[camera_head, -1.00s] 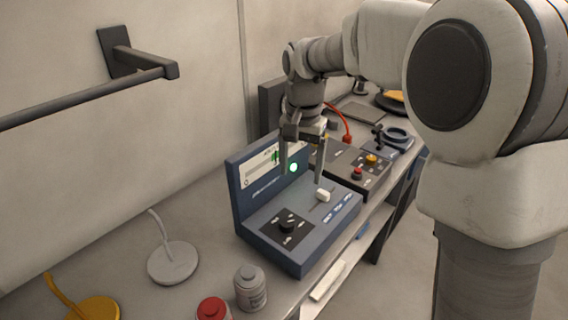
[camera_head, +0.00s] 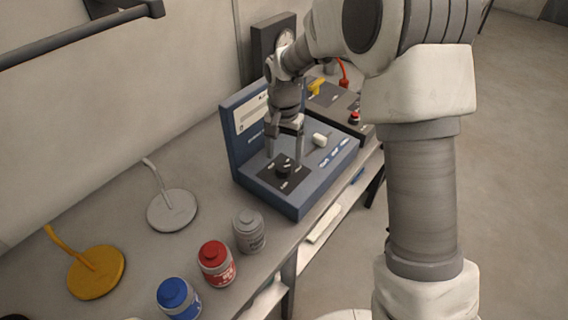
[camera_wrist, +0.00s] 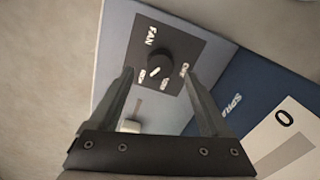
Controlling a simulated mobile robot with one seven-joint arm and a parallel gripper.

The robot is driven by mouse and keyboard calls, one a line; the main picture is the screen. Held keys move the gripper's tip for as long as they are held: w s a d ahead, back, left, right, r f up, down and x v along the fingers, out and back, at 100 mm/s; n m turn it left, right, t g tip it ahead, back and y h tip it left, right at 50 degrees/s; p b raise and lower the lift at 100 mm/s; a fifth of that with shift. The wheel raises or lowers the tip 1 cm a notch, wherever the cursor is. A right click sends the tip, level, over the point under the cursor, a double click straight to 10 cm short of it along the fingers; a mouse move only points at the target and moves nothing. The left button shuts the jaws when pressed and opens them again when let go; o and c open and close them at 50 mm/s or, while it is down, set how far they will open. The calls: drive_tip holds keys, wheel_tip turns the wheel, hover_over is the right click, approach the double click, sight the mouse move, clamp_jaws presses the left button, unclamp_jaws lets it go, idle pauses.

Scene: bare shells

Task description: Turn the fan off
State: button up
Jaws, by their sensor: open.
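The fan knob (camera_head: 284,168) is a black round dial on a black square plate on the blue-grey console (camera_head: 298,203). The wrist view shows the knob (camera_wrist: 154,62) with a white pointer mark angled toward its lower left, by small labels. "FAN" and what looks like "OFF" are printed around it. My gripper (camera_head: 284,156) points down over the knob with its fingers apart. In the wrist view, my gripper's fingertips (camera_wrist: 157,72) lie on either side of the knob's lower part. Contact is not visible. The console's back panel is partly hidden by my arm.
A white slider (camera_head: 320,139) sits on the console beside the knob. A dark panel with a red button (camera_head: 354,118) stands behind. Grey (camera_head: 249,231), red (camera_head: 216,263) and blue (camera_head: 179,297) jars stand in front.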

sight(284, 166)
drive_tip(key=shift+f, duration=1.95)
clamp_jaws()
